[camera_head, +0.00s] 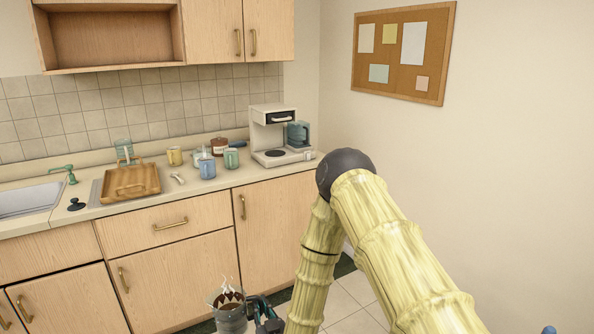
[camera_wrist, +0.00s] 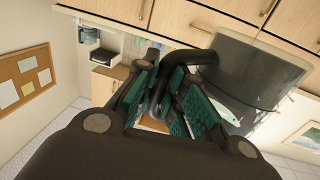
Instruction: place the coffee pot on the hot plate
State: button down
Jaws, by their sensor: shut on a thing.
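The coffee pot (camera_head: 231,318), a clear glass jug, is low in front of the lower cabinets, well below the counter. The picture's bottom edge cuts it off. My gripper (camera_head: 263,314) is to its right. In the wrist view, the teal-padded fingers of my gripper (camera_wrist: 168,90) are shut around the pot's black handle; the glass pot (camera_wrist: 250,72) shows at right. The hot plate (camera_head: 275,153) is a dark round disc on the base of the white coffee maker (camera_head: 270,113) on the counter. It looks bare. A blue tank is at the machine's right side.
On the counter (camera_head: 228,182), mugs (camera_head: 207,168), a brown-lidded jar (camera_head: 219,146) and a wooden tray (camera_head: 131,184) stand left of the coffee maker. A sink (camera_head: 30,199) is at far left. The lower cabinets (camera_head: 180,276) and counter edge lie beyond the pot.

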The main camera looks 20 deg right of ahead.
aim_at(277, 155)
jog(key=z, duration=0.85)
jog(key=i, duration=1.25)
jog(key=u, duration=0.05)
